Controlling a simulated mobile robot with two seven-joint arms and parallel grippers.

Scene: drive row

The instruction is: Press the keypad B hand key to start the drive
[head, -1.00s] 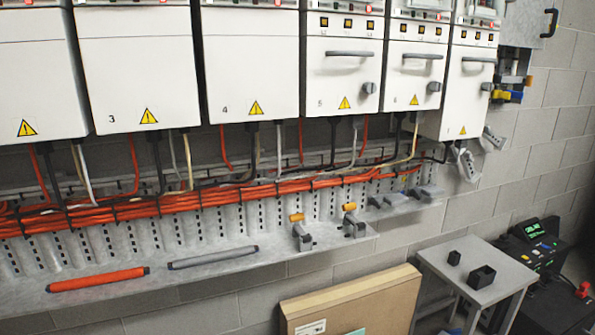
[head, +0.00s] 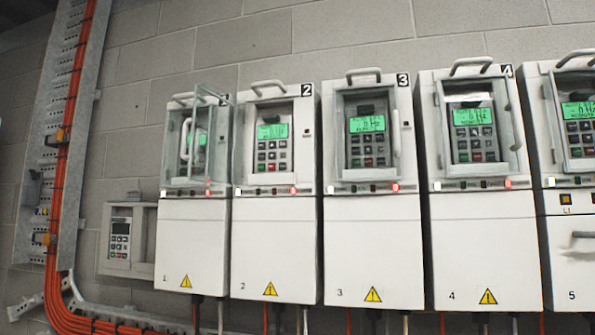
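The drive 1 keypad (head: 198,138) is partly covered by a clear door frame and handle. The drive 2 keypad (head: 272,145), drive 3 keypad (head: 367,135), drive 4 keypad (head: 473,130) and drive 5 keypad (head: 580,125) also show. A separate small keypad (head: 120,235) with a dark screen sits in a grey wall housing at lower left. I see no letter B, and single key labels are too small to read. Neither gripper is in view.
Orange cables (head: 62,190) run down a perforated metal tray (head: 48,80) at the left and bend right under the drives. Handles project from the drive tops. Small red lights glow below the keypads. Bare block wall (head: 250,40) shows above.

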